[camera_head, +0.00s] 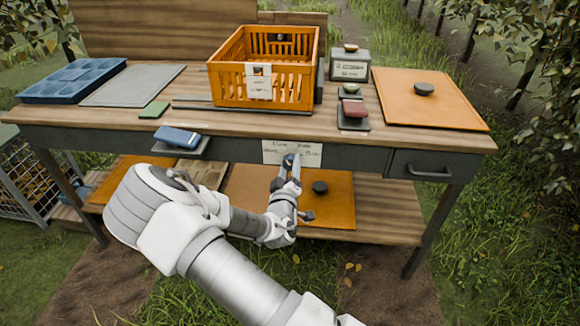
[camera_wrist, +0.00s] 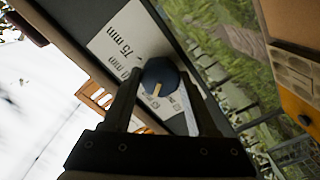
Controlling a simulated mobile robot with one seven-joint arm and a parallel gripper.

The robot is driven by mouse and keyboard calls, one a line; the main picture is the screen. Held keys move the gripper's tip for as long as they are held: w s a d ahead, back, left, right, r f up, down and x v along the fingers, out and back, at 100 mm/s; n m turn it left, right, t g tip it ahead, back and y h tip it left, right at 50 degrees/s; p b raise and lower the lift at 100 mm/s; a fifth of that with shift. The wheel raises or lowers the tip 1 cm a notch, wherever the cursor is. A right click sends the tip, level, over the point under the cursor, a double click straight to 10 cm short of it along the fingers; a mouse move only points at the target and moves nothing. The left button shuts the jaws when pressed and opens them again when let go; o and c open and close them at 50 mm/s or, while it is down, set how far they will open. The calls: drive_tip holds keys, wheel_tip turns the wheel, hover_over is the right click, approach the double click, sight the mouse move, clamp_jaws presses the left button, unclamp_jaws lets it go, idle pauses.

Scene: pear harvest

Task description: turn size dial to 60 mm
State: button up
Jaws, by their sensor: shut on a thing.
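The size dial (camera_wrist: 160,73) is a round dark blue knob with a pale pointer line, seen in the wrist view on the white label plate (camera_wrist: 103,44). The pointer runs toward the lower part of that picture. "75 mm" can be read on the plate; another "mm" marking beside it is partly hidden, and the lower markings are too small to read. My gripper (camera_wrist: 162,88) is shut on the dial, one finger on each side. In the head view my gripper (camera_head: 291,168) is at the plate (camera_head: 277,152) on the bench front, covering most of the dial.
The wooden bench (camera_head: 230,122) holds an orange crate (camera_head: 225,84), a blue tray (camera_head: 65,96) and an orange board (camera_head: 445,108). A drawer (camera_head: 425,166) is right of the plate. A lower shelf (camera_head: 378,208) lies under my gripper. A blue item (camera_head: 178,136) sits on a small front ledge.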

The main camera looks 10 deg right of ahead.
drive_tip(key=n, duration=0.6)
drive_tip(key=shift+n, duration=0.3)
idle(0.4)
drive_tip(key=o, duration=1.4)
drive_tip(key=shift+s, duration=0.15)
drive_tip(key=p+v, duration=0.3)
drive_tip(key=v, duration=1.4)
